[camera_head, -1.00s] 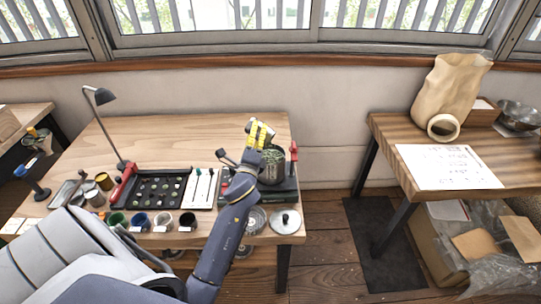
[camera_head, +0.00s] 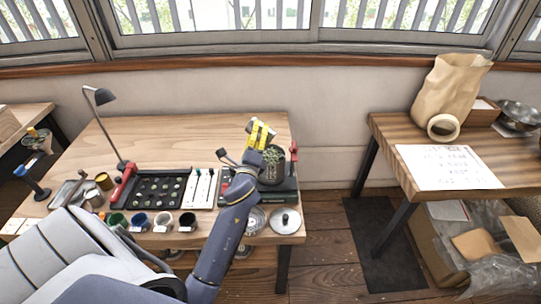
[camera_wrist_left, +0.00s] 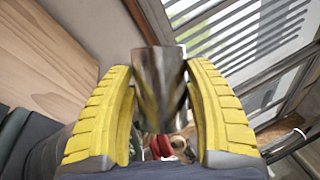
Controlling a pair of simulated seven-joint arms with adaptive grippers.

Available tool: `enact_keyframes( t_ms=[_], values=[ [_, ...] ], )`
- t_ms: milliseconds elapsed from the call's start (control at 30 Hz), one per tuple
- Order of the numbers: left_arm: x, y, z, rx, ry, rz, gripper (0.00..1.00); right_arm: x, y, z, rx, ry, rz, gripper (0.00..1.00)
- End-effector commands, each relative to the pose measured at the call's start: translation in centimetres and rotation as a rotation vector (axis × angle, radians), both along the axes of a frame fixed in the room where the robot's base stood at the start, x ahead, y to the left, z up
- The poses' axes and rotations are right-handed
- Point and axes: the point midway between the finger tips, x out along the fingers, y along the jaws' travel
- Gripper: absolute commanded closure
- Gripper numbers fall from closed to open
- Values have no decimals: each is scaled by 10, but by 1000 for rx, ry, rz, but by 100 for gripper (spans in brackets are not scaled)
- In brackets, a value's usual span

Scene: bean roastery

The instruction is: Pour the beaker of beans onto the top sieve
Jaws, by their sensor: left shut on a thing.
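My left gripper (camera_head: 260,134) is above the back of the sieve stack, with its yellow fingers pointing away. In the left wrist view the yellow fingers are shut on a grey, shiny beaker (camera_wrist_left: 160,85), which looks tilted and blurred. In the head view the fingers mostly hide the beaker. The round sieve stack (camera_head: 271,182) stands on a dark base at the right of the wooden table. Greenish beans (camera_head: 273,160) show at the top sieve. I cannot tell how many beans are in the beaker. My right gripper is out of view.
A black sample tray (camera_head: 160,188), several small cups (camera_head: 139,221) and a desk lamp (camera_head: 104,97) stand left of the sieves. A red-topped post (camera_head: 293,151) is close on their right. A lid (camera_head: 286,220) lies in front. The back of the table is clear.

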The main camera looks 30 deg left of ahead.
Motion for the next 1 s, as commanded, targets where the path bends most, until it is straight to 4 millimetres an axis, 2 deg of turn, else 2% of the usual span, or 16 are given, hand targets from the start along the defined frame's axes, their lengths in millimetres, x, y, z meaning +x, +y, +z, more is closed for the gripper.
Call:
enact_keyframes(
  t_ms=[533, 800, 1000],
  values=[
    [0, -2, 1, 30, 2, 0, 84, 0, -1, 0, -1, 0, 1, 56],
    [-1, 11, -9, -239, -18, 0, 84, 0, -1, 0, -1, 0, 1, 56],
    [-1, 12, -10, -263, -20, -1, 84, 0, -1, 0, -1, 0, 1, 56]
  ],
)
